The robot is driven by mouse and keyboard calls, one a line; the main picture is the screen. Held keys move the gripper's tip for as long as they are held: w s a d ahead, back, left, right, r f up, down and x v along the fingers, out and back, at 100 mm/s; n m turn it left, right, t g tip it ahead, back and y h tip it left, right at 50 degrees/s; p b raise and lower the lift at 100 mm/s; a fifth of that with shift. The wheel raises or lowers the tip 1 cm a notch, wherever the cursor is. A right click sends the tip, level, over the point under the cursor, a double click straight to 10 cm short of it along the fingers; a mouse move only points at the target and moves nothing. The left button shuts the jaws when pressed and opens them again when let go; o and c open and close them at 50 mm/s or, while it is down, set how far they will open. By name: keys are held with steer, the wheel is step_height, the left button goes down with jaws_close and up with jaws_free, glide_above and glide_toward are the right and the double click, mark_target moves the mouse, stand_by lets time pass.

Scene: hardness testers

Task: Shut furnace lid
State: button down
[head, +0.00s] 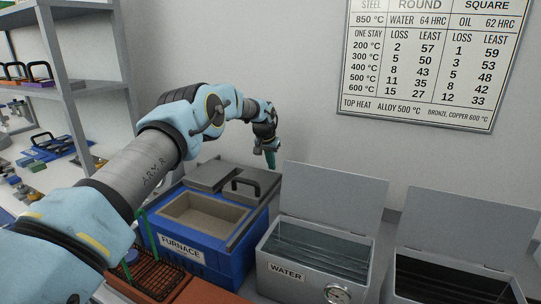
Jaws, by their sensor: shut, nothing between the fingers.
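The blue furnace (180,262) stands below my arm, with its name label on the front. Its beige chamber (204,212) is uncovered. The grey furnace lid (250,190), with a dark arched handle (246,183), lies at the back right of the furnace top, clear of the chamber opening. My gripper (270,163) is shut and empty. It points down above and behind the lid handle, near the wall; whether it touches the lid cannot be told.
A water tank (286,274) with a raised lid stands right of the furnace. Another open tank (455,285) stands farther right. A brown tray with a wire basket (152,272) is at the front left. Shelves (82,90) rise at left; a chart (430,55) hangs on the wall.

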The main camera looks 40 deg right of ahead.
steer(key=shift+s+a+r+p, duration=0.15)
steer(key=shift+s+a+p, duration=0.25)
steer(key=shift+a, duration=0.45)
steer(key=shift+s+a+r+p, duration=0.1)
steer(key=shift+s+a+p, duration=0.3)
steer(key=shift+a, duration=0.45)
